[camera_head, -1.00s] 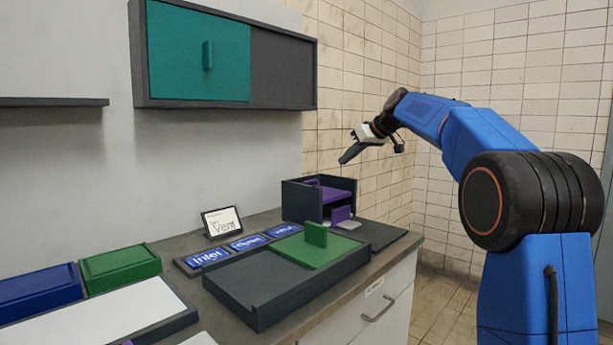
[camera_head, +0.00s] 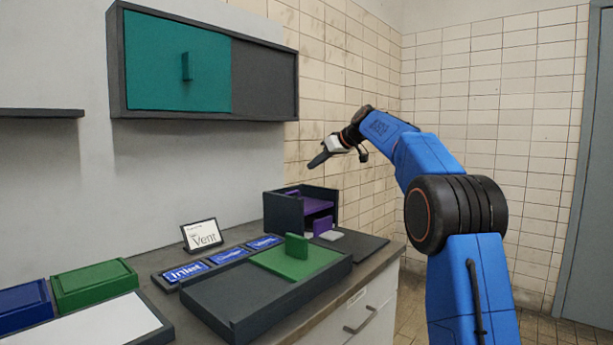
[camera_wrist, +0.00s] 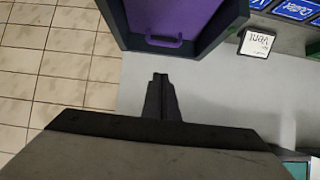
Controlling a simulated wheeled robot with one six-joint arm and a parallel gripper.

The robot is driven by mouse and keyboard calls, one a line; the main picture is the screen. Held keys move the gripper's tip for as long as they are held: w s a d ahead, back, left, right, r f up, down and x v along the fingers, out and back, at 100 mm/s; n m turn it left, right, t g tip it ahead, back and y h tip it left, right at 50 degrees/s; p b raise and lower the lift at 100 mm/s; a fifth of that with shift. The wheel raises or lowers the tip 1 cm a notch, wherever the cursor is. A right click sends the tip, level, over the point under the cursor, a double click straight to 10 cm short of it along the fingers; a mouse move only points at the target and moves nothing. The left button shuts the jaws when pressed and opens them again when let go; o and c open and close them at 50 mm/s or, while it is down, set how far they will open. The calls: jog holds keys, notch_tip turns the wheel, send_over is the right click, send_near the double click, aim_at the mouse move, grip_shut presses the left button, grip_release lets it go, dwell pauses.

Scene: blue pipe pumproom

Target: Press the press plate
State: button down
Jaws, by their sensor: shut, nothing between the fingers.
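My gripper (camera_head: 317,161) is shut and empty, in the air above the dark open box. Its shut fingers also show in the wrist view (camera_wrist: 160,80). Three blue plates with white lettering lie in a row on the counter: one reading "Inlet" (camera_head: 186,271), a middle one (camera_head: 229,256) and a far one (camera_head: 263,242). A small light grey plate (camera_head: 331,235) lies in front of the dark box, beside a purple upright block (camera_head: 322,226). I cannot tell which of these is the press plate. A card reading "Vent" (camera_head: 202,235) stands behind the blue plates.
A dark tray (camera_head: 235,300) with a green sliding lid (camera_head: 310,259) fills the front counter. A wall cabinet (camera_head: 265,78) hangs above. Green (camera_head: 93,285) and blue (camera_head: 22,305) lidded boxes stand left.

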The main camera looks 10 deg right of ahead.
jog(key=x, duration=0.3)
jog(key=f+x, duration=0.1)
jog(key=x, duration=0.6)
jog(key=shift+s+d+f, duration=0.1)
jog(key=shift+f, duration=1.15)
notch_tip(320, 180, down, 7)
jog(key=shift+f, duration=0.1)
